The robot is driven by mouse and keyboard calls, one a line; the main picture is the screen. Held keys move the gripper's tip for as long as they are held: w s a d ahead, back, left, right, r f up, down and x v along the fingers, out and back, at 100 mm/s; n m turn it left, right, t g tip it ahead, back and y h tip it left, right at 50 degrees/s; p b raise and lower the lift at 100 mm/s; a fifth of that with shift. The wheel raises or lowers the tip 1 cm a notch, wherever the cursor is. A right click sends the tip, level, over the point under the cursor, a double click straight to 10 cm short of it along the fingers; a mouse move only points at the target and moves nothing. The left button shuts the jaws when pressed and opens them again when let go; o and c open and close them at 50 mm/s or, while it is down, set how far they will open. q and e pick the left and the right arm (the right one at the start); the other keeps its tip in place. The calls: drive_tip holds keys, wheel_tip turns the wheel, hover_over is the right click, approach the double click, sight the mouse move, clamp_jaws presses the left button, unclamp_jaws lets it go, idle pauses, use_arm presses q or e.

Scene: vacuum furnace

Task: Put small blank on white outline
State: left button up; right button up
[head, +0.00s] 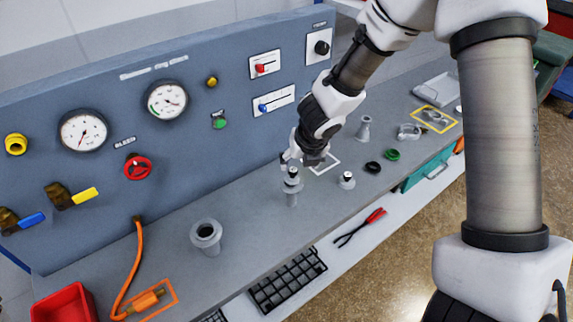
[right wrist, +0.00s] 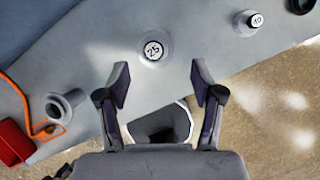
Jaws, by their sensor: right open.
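A metal piece with a round cap marked 25 (head: 293,187) stands upright on the grey bench. Its cap (right wrist: 153,50) lies ahead of my fingertips in the right wrist view. A shorter capped piece (head: 347,181) stands to its right; its marking in the right wrist view (right wrist: 257,20) is hard to read. I cannot tell for certain which is the small blank. The white outline (head: 336,165) is on the bench behind these pieces, partly hidden by my right gripper (head: 297,161). That gripper is open and empty, just above the 25 piece. My left gripper is not in view.
A control panel (head: 210,150) rises behind the bench. Black and green rings (head: 392,154) lie to the right, with a metal stub (head: 364,128) behind. A black rack (head: 288,279) and red-handled pliers (head: 361,227) lie in front.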

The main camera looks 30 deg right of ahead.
sight(294, 173)
drive_tip(key=shift+s+a+f, duration=0.15)
drive_tip(key=shift+f, duration=0.55)
drive_tip(key=x, duration=0.2)
drive_tip(key=b+x, duration=0.1)
drive_tip(key=x, duration=0.2)
drive_tip(key=shift+w+a+f+b, duration=0.15)
drive_tip(key=shift+w+a+b, duration=0.15)
drive_tip(key=shift+w, duration=0.2)
drive_tip(key=shift+s, duration=0.2)
drive_tip(key=shift+s+r, duration=0.1)
drive_tip(key=shift+r, duration=0.15)
drive_tip(key=c, duration=0.3)
clamp_jaws()
